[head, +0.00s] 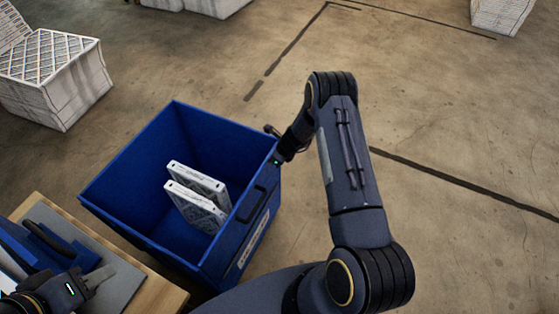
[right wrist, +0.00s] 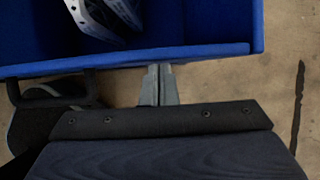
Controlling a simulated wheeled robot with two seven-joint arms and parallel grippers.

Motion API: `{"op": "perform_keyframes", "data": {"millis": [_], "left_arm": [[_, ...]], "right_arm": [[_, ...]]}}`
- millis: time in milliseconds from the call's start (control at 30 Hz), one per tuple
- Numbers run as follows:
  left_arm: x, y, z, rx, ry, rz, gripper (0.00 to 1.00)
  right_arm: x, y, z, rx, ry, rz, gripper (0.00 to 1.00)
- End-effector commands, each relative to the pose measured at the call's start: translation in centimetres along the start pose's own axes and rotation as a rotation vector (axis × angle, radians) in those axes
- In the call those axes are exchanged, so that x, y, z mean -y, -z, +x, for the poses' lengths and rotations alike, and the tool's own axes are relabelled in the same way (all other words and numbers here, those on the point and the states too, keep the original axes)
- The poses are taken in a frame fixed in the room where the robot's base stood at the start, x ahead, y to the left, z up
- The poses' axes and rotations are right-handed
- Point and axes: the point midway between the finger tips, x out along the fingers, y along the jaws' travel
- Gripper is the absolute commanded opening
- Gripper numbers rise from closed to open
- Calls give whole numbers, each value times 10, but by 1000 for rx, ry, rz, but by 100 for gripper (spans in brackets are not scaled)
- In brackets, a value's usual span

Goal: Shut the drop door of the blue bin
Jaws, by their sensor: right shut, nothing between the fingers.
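The blue bin (head: 130,150) stands on the floor with two white filters (head: 198,195) upright inside. Its right-hand wall, with a dark handle slot and a white label (head: 253,238), looks upright; I take it as the drop door (head: 238,240). In the right wrist view the wall's blue top edge (right wrist: 200,53) runs across. My right gripper (right wrist: 158,70) is shut and empty, its tips at this edge; I cannot tell whether they touch. In the head view it is mostly hidden at the bin's right corner. My left gripper (head: 98,279) is at lower left; its jaw opening is unclear.
A wooden table (head: 160,297) with a grey mat and a blue object stands against the bin's lower left. White filter stacks (head: 60,90) stand at upper left, top and upper right (head: 500,14). The concrete floor at right is clear, with dark lines.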

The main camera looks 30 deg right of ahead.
Motion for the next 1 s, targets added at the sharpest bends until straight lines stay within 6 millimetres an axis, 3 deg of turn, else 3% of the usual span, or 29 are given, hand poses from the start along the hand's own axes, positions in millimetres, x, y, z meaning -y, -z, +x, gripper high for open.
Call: {"op": "perform_keyframes", "data": {"millis": [200, 667, 1000], "left_arm": [[0, 0, 0, 0, 0, 0, 36], [0, 0, 0, 0, 0, 0, 36], [2, -3, 5, 0, 0, 0, 36]], "right_arm": [[0, -12, 3, 8, 2, -2, 0], [1, -20, -2, 21, 4, -3, 0], [2, -8, -52, 6, 5, 1, 0]]}}
